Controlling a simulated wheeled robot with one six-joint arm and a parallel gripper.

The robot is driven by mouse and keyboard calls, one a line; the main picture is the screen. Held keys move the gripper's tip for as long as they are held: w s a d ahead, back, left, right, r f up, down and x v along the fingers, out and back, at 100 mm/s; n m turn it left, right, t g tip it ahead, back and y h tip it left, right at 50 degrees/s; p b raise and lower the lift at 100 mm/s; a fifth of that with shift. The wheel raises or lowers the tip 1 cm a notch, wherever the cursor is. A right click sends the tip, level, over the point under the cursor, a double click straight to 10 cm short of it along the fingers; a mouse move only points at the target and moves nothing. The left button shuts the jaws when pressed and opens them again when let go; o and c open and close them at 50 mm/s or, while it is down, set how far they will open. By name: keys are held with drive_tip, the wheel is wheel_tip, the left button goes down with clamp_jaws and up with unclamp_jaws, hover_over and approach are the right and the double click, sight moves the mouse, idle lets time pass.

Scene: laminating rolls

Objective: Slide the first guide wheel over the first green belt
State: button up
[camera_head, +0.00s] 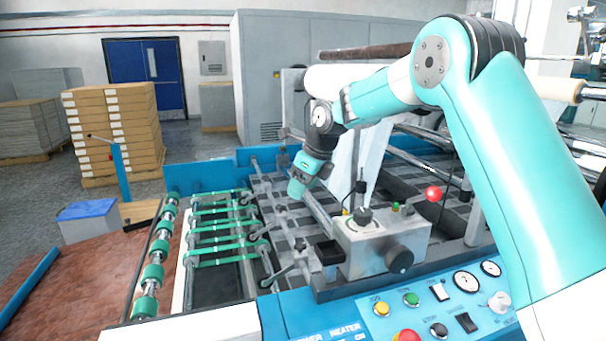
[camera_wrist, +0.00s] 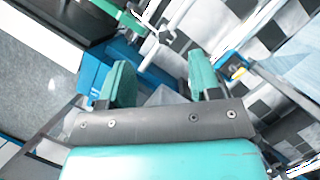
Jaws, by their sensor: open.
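Several green belts (camera_head: 222,226) run side by side across the dark feed opening, left of the machine's grey bed. Small metal guide wheel arms (camera_head: 282,274) stand along the belts' right ends; I cannot tell which wheel or belt is the first. My gripper (camera_head: 298,190) is above the grey bed, to the right of the belts and apart from them. In the wrist view my gripper (camera_wrist: 161,76) has its two green fingers spread, with nothing held between them. Beyond the fingers, part of a green belt (camera_wrist: 122,16) and a metal guide piece (camera_wrist: 165,34) show.
A metal control block (camera_head: 372,243) with a red-knobbed lever (camera_head: 432,194) stands right of the bed. A blue control panel (camera_head: 430,305) is in front. Green rollers (camera_head: 153,272) on a shaft line the belts' left side. A blue rail (camera_head: 205,175) runs behind.

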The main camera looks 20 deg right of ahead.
drive_tip(key=shift+r, duration=1.95)
drive_tip(key=shift+s, duration=0.1)
